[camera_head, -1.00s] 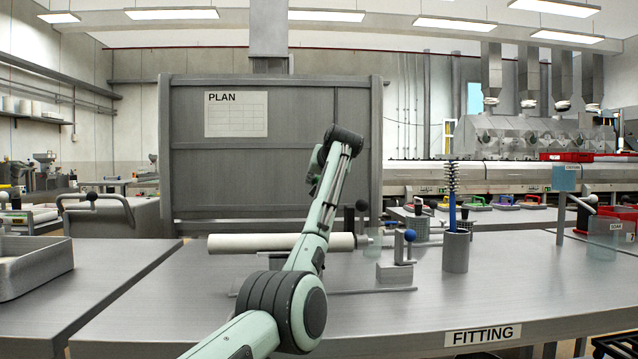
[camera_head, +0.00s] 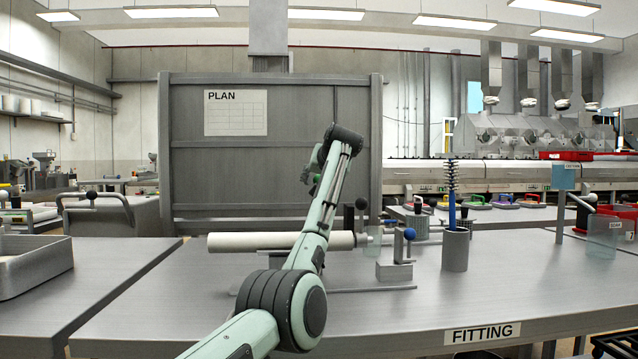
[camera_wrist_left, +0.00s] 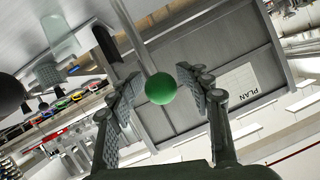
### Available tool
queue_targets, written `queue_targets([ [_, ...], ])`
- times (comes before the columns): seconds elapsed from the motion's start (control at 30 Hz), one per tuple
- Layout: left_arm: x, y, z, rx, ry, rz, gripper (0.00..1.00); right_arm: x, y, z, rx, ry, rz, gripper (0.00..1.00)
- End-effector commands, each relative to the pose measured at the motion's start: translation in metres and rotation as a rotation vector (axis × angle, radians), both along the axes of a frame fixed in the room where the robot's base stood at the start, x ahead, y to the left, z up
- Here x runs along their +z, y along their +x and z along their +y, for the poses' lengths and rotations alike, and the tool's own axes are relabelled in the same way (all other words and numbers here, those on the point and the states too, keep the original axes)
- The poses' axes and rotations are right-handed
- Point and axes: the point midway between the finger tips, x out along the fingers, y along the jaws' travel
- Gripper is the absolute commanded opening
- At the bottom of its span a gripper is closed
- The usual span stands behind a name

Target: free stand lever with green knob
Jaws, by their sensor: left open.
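The green knob (camera_wrist_left: 160,88) is a round ball on the end of a grey lever rod (camera_wrist_left: 132,35) in the left wrist view. My left gripper (camera_wrist_left: 158,79) is open, with one finger on each side of the knob. A gap shows beside the knob, and the fingers do not appear to press on it. In the head view a small patch of green (camera_head: 316,179) shows beside my left arm, which hides most of the gripper and lever there. My right gripper is not in view.
A white roll (camera_head: 228,242) lies across the fitting table (camera_head: 480,300) behind my arm. To its right stand a small fixture with a blue ball lever (camera_head: 409,234) and a grey cup (camera_head: 456,250) holding a brush. A grey panel (camera_head: 270,170) stands behind.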

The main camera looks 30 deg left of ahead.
Motion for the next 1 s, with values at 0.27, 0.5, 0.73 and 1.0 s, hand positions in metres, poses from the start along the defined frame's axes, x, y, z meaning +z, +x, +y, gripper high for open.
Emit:
queue_targets([
  [0.27,0.006,-0.008,-0.007,0.000,0.002,-0.004,0.47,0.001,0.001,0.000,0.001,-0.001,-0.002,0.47],
  [0.5,0.025,-0.043,-0.036,-0.002,0.001,-0.006,0.47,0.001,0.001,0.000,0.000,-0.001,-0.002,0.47],
  [0.73,0.041,-0.074,-0.060,-0.002,0.001,-0.002,0.47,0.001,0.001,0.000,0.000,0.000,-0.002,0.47],
  [1.0,0.047,-0.087,-0.070,0.000,0.000,0.000,0.47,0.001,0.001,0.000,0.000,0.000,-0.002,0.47],
])
